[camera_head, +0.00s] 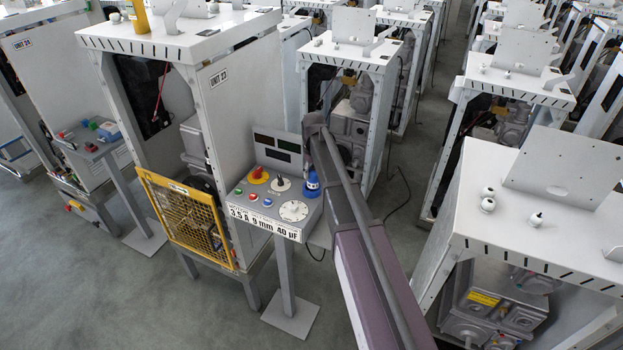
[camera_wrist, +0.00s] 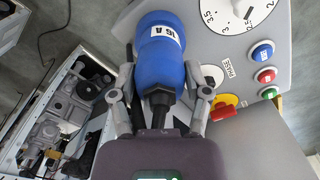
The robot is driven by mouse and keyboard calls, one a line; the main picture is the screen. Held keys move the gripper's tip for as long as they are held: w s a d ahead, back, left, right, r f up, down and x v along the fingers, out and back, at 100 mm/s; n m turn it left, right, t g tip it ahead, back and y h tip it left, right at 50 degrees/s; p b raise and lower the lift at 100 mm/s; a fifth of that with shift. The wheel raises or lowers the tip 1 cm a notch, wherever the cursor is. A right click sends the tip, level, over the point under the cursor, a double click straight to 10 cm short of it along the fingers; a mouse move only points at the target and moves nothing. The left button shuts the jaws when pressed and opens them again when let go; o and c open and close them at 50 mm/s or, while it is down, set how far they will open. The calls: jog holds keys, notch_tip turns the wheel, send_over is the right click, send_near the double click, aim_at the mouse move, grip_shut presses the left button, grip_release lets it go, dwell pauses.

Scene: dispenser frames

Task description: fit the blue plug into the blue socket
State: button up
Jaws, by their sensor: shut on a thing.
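The blue plug (camera_wrist: 160,52), with a white 16 A label and a black rear end, lies between the two fingers of my gripper (camera_wrist: 160,78) in the wrist view. My gripper is shut on it. In the head view the blue plug (camera_head: 312,185) shows at the right side of the grey control console (camera_head: 310,208). My arm hides most of the gripper there. The plug's front end points at the console face. The blue socket cannot be made out apart from the plug, and I cannot tell how far the plug is in.
The console carries a white dial (camera_head: 293,211), a red-and-yellow switch (camera_head: 258,176) and several coloured buttons. A tall frame with a yellow mesh guard (camera_head: 185,222) stands to its left. Another open frame (camera_head: 352,52) stands behind. Grey floor (camera_head: 200,310) is clear in front.

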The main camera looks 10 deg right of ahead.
aim_at(312, 178)
jog(key=shift+w+a, duration=0.15)
jog(key=shift+w, duration=0.45)
jog(key=shift+w+f+b, duration=0.1)
jog(key=shift+f+b, duration=0.25)
notch_tip(312, 178, down, 3)
jog(key=b, duration=0.3)
jog(key=shift+f, duration=0.1)
jog(key=o, duration=1.3)
jog(key=shift+c, duration=0.2)
notch_tip(312, 178, up, 12)
jog(key=p, duration=1.2)
